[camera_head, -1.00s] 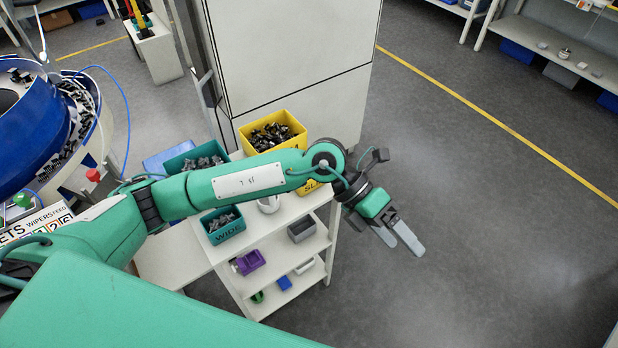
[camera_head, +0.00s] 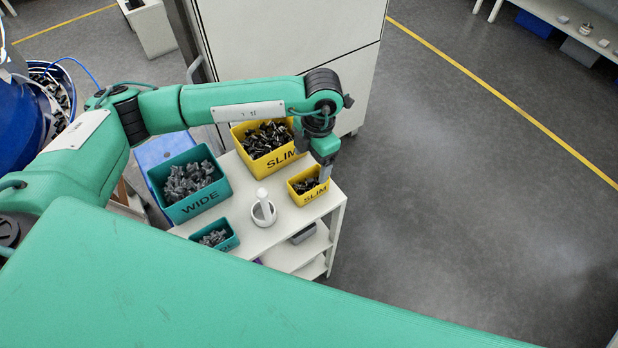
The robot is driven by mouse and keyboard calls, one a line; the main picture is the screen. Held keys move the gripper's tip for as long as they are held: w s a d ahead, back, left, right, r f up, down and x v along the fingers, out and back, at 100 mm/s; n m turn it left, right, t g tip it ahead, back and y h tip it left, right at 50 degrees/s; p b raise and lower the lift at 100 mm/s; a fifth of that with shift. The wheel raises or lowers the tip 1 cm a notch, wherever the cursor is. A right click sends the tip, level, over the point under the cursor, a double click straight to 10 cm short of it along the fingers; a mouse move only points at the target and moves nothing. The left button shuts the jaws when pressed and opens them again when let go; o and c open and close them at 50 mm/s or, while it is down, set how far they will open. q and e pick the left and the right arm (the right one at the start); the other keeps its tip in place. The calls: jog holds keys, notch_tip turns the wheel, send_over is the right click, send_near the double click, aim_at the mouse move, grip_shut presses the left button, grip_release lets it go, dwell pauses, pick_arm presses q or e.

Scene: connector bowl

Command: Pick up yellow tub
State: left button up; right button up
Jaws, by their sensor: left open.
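Two yellow tubs marked SLIM stand on the top of a white shelf unit. The larger yellow tub (camera_head: 283,163) is at the back and holds dark connectors. The smaller yellow tub (camera_head: 312,195) is near the right edge and also holds dark parts. My left gripper (camera_head: 325,172) points down at the right side of the smaller tub, open. Its fingers are small in the picture and partly hidden, and I cannot tell whether they touch the tub wall. My left forearm passes over the back of the larger tub. My right gripper is not in view.
A white cabinet (camera_head: 285,40) rises behind. The floor to the right is clear.

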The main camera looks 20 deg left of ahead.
pick_arm(q)
jog(key=p, duration=0.1)
send_over(308, 184)
jog(key=s+d, duration=0.1)
jog(key=s, duration=0.1)
notch_tip(308, 184, down, 4)
jog(key=shift+f, duration=0.25)
jog(key=shift+w+f, duration=0.1)
jog(key=shift+f, duration=0.3)
jog(key=shift+f+p, duration=0.45)
notch_tip(308, 184, down, 3)
jog(key=shift+a+f+p, duration=0.15)
jog(key=shift+f+p, duration=0.05)
jog(key=shift+p, duration=0.7)
jog(key=shift+f, duration=0.6)
jog(key=c, duration=1)
jog(key=shift+c, duration=0.5)
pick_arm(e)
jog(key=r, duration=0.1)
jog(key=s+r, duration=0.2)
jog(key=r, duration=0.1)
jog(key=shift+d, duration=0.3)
pick_arm(q)
jog(key=shift+r, duration=0.1)
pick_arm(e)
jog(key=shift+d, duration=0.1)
